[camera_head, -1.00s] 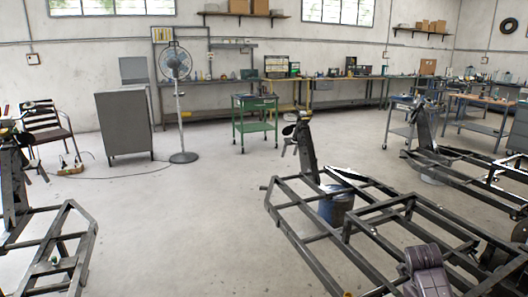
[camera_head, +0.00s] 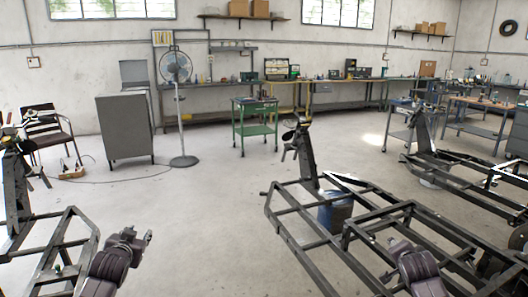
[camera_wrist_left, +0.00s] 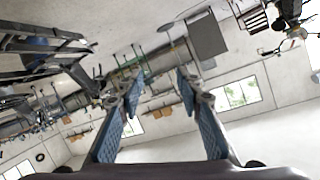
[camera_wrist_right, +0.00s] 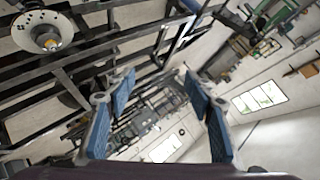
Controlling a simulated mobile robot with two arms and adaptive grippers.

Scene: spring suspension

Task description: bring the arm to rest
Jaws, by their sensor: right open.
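My left arm (camera_head: 112,264) reaches up into the lower left of the head view, over the near floor beside a dark frame. Its gripper end is small and partly hidden there. In the left wrist view my left gripper (camera_wrist_left: 160,85) has its two blue-padded fingers apart with nothing between them. My right arm (camera_head: 418,268) shows at the lower right of the head view, in front of a large frame; its fingers do not show there. In the right wrist view my right gripper (camera_wrist_right: 159,80) has its fingers apart and empty.
A large dark chassis frame (camera_head: 300,213) stands at right, with a blue drum (camera_head: 335,212) by it. Another frame (camera_head: 72,213) stands at left. A fan (camera_head: 180,120), grey cabinet (camera_head: 125,128) and green cart (camera_head: 254,130) stand farther back. The middle floor is clear.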

